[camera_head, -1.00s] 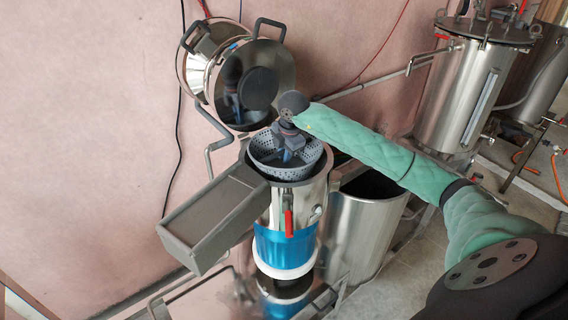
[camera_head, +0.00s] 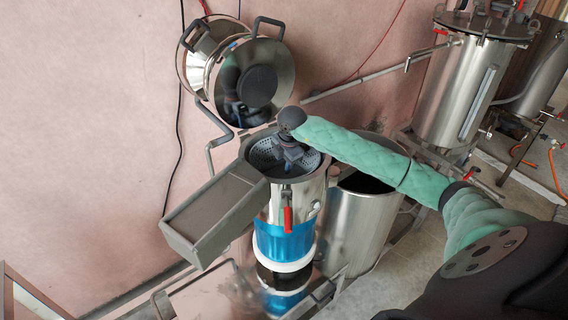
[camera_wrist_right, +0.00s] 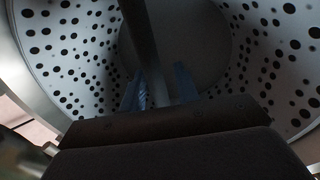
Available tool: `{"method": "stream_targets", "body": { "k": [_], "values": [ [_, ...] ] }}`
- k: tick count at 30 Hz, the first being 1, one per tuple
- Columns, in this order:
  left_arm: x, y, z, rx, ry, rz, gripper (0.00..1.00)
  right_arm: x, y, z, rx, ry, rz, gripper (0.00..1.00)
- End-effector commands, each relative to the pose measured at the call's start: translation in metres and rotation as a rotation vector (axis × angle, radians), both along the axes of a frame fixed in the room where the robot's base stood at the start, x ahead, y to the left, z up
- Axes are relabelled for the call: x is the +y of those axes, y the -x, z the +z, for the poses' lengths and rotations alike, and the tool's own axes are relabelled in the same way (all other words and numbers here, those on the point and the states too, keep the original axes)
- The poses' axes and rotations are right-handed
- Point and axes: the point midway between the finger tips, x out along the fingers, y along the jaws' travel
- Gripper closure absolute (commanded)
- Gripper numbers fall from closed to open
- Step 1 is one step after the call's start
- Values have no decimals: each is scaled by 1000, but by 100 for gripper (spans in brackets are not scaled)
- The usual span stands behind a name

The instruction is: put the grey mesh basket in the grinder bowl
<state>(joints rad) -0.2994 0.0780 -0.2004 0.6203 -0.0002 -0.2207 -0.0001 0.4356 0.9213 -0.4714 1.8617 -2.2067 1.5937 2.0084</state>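The grey mesh basket (camera_head: 263,152) sits down inside the steel grinder bowl (camera_head: 306,198), its perforated wall showing below the bowl's rim. In the right wrist view the basket's dotted wall (camera_wrist_right: 75,45) surrounds a plain round floor, and a dark bar crosses it. My right gripper (camera_head: 289,165) points down into the basket from above. Its two blue fingers (camera_wrist_right: 160,90) stand on either side of the bar and appear shut on it. The wrist hides part of the basket's back, and the fingertips are hard to make out. My left gripper is not in view.
A grey chute (camera_head: 215,213) slopes from the bowl to the lower left. The open round lid (camera_head: 226,75) stands behind it. A steel pot (camera_head: 360,225) is close on the right, under my right arm. A tall lidded tank (camera_head: 462,95) stands at the back right.

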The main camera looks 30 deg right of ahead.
Motion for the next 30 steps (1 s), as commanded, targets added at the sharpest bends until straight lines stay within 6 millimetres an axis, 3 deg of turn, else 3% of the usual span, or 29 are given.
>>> {"method": "stream_targets", "body": {
  "k": [12, 13, 21, 23, 27, 30],
  "values": [
    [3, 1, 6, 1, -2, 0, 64, 0, 0, 6, 0, 0, 0, 64],
    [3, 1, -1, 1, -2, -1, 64, 0, 0, 5, -2, 0, 0, 64],
    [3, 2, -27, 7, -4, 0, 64, -1, 9, 48, -4, 1, 1, 64],
    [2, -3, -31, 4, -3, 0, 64, -1, 12, 60, -4, 1, 1, 64],
    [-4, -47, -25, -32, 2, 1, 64, -2, 16, 83, -4, 1, 1, 64],
    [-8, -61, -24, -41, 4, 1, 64, -2, 19, 97, -3, 0, 0, 64]
  ]
}}
